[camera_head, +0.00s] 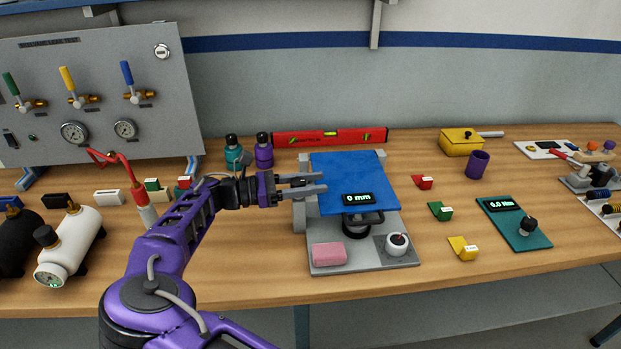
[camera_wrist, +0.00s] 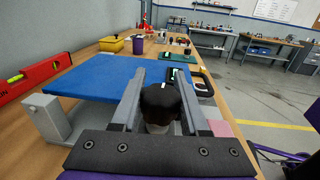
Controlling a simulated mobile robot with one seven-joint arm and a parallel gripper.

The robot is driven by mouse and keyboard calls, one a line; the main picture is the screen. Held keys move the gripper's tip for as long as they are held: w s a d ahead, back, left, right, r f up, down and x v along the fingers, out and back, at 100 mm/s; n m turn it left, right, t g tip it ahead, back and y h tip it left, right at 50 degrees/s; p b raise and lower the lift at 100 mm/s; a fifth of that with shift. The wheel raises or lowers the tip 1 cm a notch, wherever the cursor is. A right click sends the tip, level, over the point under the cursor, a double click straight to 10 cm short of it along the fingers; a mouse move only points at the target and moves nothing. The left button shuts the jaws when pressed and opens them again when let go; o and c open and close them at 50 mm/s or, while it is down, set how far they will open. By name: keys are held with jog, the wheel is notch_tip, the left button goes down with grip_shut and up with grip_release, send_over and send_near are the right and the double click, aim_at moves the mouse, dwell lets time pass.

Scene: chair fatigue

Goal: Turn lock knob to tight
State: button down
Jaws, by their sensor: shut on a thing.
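A dark rounded knob (camera_wrist: 160,103) with a paler base sits between the two grey fingers of my gripper (camera_wrist: 160,76) in the wrist view. The fingers are shut on it, one on each side. In the head view my gripper (camera_head: 323,182) reaches from the left to the left side of the chair test rig, over the edge of its blue seat pad (camera_head: 345,170); the held knob is hidden there. The rig's grey base (camera_head: 345,262) carries a display (camera_head: 358,198) reading 0 mm. No tight mark is readable near the knob.
A red level (camera_head: 330,138) lies behind. Red, green and yellow blocks (camera_head: 440,211) lie to the right. Bottles (camera_head: 264,152) stand behind my gripper.

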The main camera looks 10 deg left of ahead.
jog(key=shift+s+d+f+m+g+h+b, duration=0.15)
jog(key=shift+m+g, duration=0.55)
jog(key=shift+g, duration=0.4)
jog(key=shift+s+a+r+m+g+h+b, duration=0.1)
jog(key=shift+s+m+g+h, duration=0.1)
jog(key=shift+m+g, duration=0.7)
jog(key=shift+s+d+f+m+g+h+b, duration=0.15)
jog(key=shift+m+g, duration=0.35)
jog(key=shift+g, duration=0.8)
jog(key=shift+s, duration=0.1)
jog(key=shift+c, duration=2.1)
grip_release()
jog(key=shift+r, duration=0.1)
jog(key=shift+a, duration=0.15)
